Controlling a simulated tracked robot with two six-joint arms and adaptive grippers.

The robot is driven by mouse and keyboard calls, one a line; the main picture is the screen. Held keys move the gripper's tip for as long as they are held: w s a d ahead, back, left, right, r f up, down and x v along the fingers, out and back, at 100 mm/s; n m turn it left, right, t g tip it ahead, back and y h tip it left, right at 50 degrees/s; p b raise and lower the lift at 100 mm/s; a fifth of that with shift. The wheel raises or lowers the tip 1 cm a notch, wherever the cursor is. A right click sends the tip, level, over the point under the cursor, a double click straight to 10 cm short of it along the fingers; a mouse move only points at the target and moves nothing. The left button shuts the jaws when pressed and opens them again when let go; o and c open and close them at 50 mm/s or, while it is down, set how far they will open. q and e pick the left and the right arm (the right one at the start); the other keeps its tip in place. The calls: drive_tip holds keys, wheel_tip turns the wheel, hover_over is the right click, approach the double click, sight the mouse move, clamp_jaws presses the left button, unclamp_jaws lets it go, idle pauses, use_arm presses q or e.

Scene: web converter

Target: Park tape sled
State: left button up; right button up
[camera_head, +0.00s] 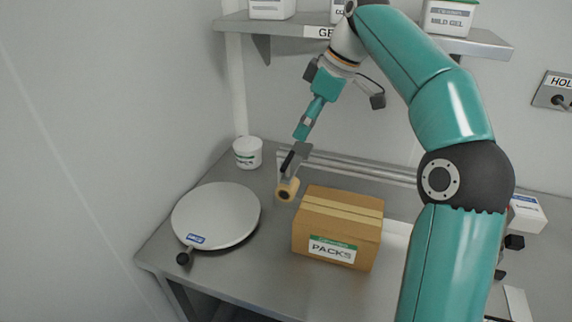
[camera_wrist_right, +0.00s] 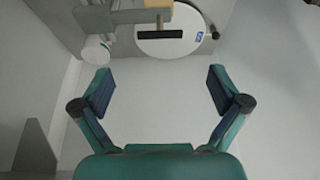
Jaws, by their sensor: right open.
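The tape sled (camera_head: 301,150) sits at the left end of the metal rails behind the carton. It has a black handle (camera_head: 287,163) and a tan roll (camera_head: 287,190) beyond the carton's left end. The cardboard carton (camera_head: 312,231), labelled PACKS, is closed, with a lighter strip along its top. My right gripper (camera_head: 302,134) points down just above the sled. In the right wrist view my right gripper (camera_wrist_right: 160,88) has its fingers wide apart with nothing between them. The sled's black handle (camera_wrist_right: 160,35) lies beyond the fingertips, apart from them. My left gripper is not in view.
A round grey turntable (camera_head: 216,212) with a dark knob (camera_head: 183,258) stands on the left of the steel table (camera_head: 262,283). A white tub (camera_head: 247,152) stands behind it. A shelf (camera_head: 480,45) with tubs hangs above. A HOLD switch (camera_head: 560,93) is at the right.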

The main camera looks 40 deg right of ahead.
sight(289, 159)
drive_tip(key=b+x, duration=0.1)
drive_tip(key=x, duration=1)
drive_tip(key=shift+w+f, duration=0.1)
drive_tip(key=shift+f, duration=0.1)
drive_tip(key=shift+c, duration=0.3)
drive_tip(key=c, duration=1.6)
drive_tip(key=shift+a, duration=0.15)
